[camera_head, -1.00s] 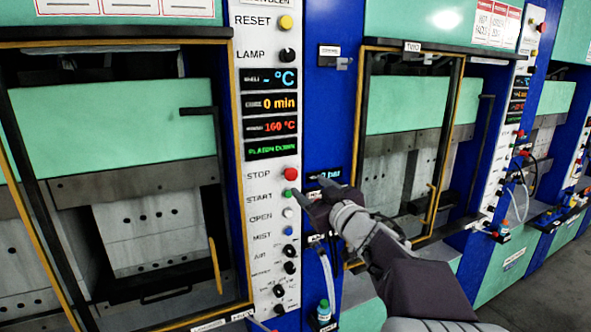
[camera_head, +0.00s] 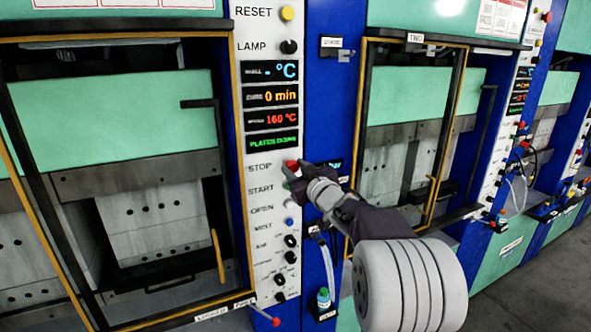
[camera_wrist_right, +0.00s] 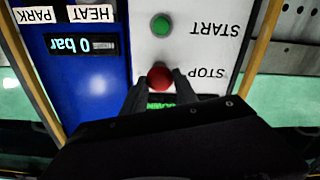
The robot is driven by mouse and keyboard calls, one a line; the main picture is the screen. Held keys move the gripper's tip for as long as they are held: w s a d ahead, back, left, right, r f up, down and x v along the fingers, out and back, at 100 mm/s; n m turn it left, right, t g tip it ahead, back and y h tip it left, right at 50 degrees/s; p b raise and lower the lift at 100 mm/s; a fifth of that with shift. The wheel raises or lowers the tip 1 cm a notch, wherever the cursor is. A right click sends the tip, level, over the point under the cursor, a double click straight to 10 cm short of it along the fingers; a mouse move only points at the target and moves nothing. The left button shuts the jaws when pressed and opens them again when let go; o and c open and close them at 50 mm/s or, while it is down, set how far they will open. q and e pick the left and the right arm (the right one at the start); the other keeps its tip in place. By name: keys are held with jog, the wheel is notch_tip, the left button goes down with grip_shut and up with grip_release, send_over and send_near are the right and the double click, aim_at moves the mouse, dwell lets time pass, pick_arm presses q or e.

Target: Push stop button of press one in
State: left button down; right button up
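The stop button (camera_head: 291,166) of press one is the red round button beside the label STOP on the white control strip, with the START button below it. In the right wrist view the red stop button (camera_wrist_right: 160,77) shows upside down in its panel, between my two dark fingertips. My right gripper (camera_head: 296,173) is at the button, its fingers apart on either side of it; it also shows in the wrist view (camera_wrist_right: 159,82). The fingers partly hide the button in the head view. I cannot tell whether it is pressed in. My left gripper is not in view.
The green START button (camera_wrist_right: 162,27) lies close by in the wrist view. Press one's frame (camera_head: 240,200) stands left of the strip. Press two (camera_head: 415,130) stands to the right behind my arm. A small bottle (camera_head: 323,298) stands low on the blue panel.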

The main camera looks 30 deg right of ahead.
grip_shut()
dwell(1.0)
jog(key=shift+w+d, duration=0.1)
jog(key=shift+w, duration=0.65)
jog(key=o, duration=1)
grip_release()
jog(key=shift+w, duration=0.2)
